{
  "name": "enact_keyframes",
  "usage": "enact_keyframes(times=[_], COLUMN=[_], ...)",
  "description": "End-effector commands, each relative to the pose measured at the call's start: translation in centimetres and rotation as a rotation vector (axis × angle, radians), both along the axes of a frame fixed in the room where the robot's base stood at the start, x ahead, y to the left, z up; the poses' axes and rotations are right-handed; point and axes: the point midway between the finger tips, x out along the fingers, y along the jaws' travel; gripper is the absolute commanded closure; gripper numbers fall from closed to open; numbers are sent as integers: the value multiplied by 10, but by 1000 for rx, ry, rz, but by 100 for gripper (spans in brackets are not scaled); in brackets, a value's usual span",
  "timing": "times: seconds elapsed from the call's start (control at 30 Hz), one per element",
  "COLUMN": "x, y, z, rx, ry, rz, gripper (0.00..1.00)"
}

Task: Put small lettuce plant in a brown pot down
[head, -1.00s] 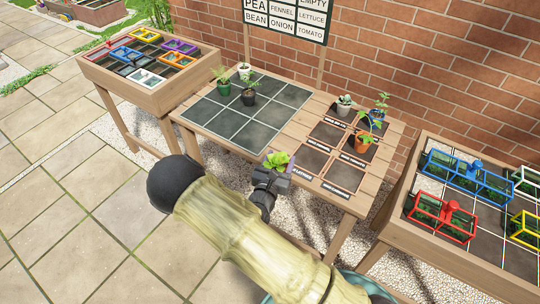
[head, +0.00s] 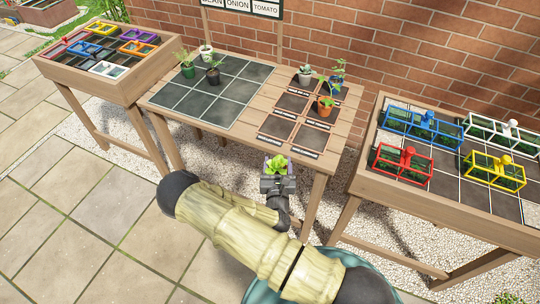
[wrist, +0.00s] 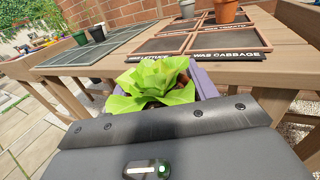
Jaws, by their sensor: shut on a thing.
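The small lettuce plant (head: 276,165), with bright green leaves, is in my gripper (head: 278,178) in the head view. It also shows in the wrist view (wrist: 155,82), between the purple-grey fingers. My gripper is shut on it; its pot is mostly hidden by the gripper. They are at the front edge of the middle wooden table (head: 235,140), in front of the framed dark squares. Two of those squares at the front, a left one (head: 278,125) and a right one (head: 314,134), are empty.
A grey pot (head: 305,76), an orange pot (head: 325,108) and a blue pot (head: 336,88) with plants stand on the back squares. Several potted plants, one in a black pot (head: 213,76), stand on the tiled grid at left. Side planters hold coloured frames (head: 402,165).

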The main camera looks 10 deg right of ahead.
Motion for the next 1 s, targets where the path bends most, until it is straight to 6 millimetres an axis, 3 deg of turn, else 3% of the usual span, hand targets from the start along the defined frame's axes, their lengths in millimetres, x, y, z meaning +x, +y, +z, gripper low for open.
enact_keyframes(times=[0.5, 1.0], x=[-31, -35], y=[-59, -64], z=[-56, -61], rx=[-3, 0], ry=[2, 0], rz=[115, 127], gripper=[68, 68])
